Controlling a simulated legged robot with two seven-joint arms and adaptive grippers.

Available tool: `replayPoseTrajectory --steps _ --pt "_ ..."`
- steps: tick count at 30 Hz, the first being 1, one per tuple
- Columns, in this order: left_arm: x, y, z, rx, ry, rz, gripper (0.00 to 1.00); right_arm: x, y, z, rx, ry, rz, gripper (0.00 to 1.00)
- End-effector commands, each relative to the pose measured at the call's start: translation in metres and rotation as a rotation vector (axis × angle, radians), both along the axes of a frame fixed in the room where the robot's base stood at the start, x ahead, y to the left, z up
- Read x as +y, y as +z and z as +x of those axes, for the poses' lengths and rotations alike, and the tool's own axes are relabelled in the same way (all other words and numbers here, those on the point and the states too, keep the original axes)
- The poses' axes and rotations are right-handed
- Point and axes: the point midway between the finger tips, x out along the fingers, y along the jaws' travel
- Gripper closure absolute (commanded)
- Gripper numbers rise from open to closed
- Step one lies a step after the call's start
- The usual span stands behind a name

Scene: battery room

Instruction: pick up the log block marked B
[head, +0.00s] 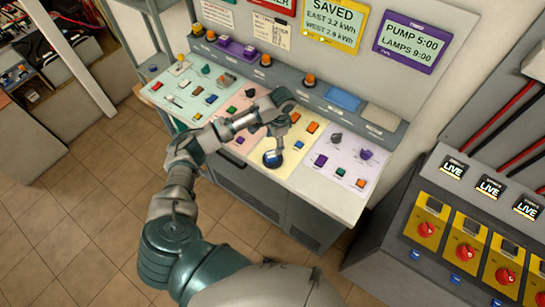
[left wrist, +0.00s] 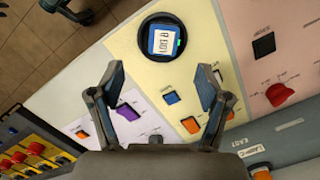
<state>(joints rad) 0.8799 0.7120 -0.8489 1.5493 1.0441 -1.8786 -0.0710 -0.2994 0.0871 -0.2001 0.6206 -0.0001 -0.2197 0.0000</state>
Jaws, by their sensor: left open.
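The log block (left wrist: 166,42) shows in the left wrist view as a blue block with a white label on its face. It sits in a round black holder (left wrist: 147,32) on the pale yellow panel. The label's letters are small and turned, so I cannot be sure of the marking. In the head view the block (head: 273,157) is a small blue spot on the desk's front part. My left gripper (head: 278,138) is just above and behind it. In the left wrist view the left gripper (left wrist: 159,82) is open and empty, with the block beyond its fingertips. My right gripper is not in view.
The control desk (head: 330,203) carries coloured panels with several buttons and knobs close around the block. A raised back ledge (head: 340,100) with orange lamps runs behind. A grey cabinet with red knobs (head: 464,252) stands at the right. Tiled floor (head: 75,215) is clear at the left.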

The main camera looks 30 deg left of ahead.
Motion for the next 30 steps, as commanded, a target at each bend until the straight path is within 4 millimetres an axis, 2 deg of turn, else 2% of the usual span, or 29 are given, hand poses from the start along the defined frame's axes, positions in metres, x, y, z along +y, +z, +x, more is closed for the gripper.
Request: replayPoseTrajectory --steps 4,11,19,22,28,29,30 --pt "0.003 -0.028 -0.003 0.001 0.002 0.0 0.23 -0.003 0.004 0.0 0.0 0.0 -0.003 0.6" --pt "0.003 -0.046 -0.004 -0.001 0.0 0.001 0.23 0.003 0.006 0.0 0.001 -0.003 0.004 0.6" --pt "0.004 -0.085 -0.003 -0.001 0.001 0.003 0.23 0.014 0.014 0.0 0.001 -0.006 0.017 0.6" --pt "0.005 -0.093 -0.004 -0.001 0.0 0.003 0.23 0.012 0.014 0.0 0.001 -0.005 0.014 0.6" --pt "0.007 -0.094 -0.004 -0.002 0.0 0.001 0.23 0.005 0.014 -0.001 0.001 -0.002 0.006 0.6" --pt "0.007 -0.094 -0.004 -0.002 0.0 0.001 0.26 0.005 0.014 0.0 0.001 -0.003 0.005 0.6" --pt "0.007 -0.094 -0.004 -0.002 0.0 0.001 0.36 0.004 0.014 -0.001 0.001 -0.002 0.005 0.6"
